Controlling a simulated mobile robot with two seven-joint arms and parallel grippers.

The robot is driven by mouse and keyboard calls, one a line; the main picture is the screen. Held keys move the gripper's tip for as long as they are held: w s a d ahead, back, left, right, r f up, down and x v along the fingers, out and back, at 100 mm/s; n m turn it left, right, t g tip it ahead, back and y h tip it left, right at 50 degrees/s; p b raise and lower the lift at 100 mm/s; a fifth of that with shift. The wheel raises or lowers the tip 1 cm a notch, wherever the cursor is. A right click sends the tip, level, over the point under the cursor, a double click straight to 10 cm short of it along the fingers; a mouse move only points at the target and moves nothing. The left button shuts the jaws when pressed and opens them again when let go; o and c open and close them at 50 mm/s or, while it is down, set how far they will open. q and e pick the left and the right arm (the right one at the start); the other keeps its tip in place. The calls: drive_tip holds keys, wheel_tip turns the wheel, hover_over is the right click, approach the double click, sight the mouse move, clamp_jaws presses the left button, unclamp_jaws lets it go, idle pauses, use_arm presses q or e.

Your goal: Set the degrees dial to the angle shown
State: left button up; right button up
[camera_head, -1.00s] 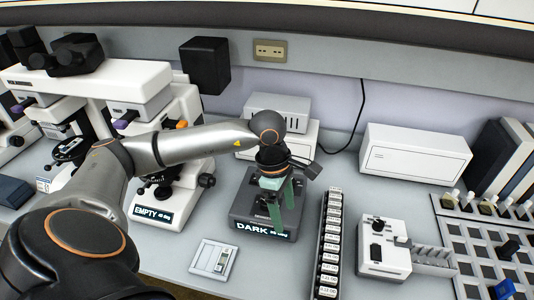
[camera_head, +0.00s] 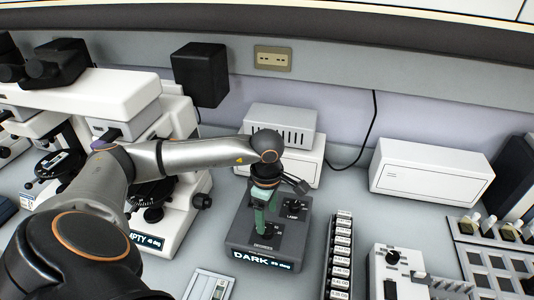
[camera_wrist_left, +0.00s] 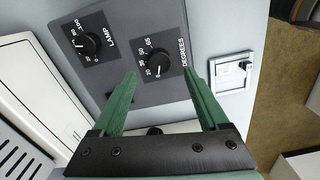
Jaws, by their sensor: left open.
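The degrees dial (camera_wrist_left: 158,62) is a black knob with a white pointer on the dark grey control box (camera_head: 290,232), within a printed scale. The box has a lit display (camera_head: 262,261) reading DARK and an angle in small digits. My left gripper (camera_wrist_left: 164,84) is open and empty. In the wrist view its green fingers lie on either side of the degrees dial, slightly nearer the camera; I cannot tell whether they touch it. In the head view the gripper (camera_head: 260,222) is over the box's left part and mostly covers this dial. My right gripper is not in view.
The lamp dial (camera_wrist_left: 88,44) sits beside the degrees dial. A white microscope (camera_head: 178,185) with an EMPTY display stands left of the box. A labelled rack (camera_head: 341,252) stands to its right, a white case (camera_head: 281,148) behind. A small pale panel (camera_head: 210,286) lies in front.

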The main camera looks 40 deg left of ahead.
sight(267, 229)
use_arm(q)
wheel_tip(267, 229, down, 5)
drive_tip(key=shift+f+b, duration=0.2)
drive_tip(key=shift+b, duration=1.05)
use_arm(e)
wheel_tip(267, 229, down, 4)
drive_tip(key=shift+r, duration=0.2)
use_arm(q)
clamp_jaws()
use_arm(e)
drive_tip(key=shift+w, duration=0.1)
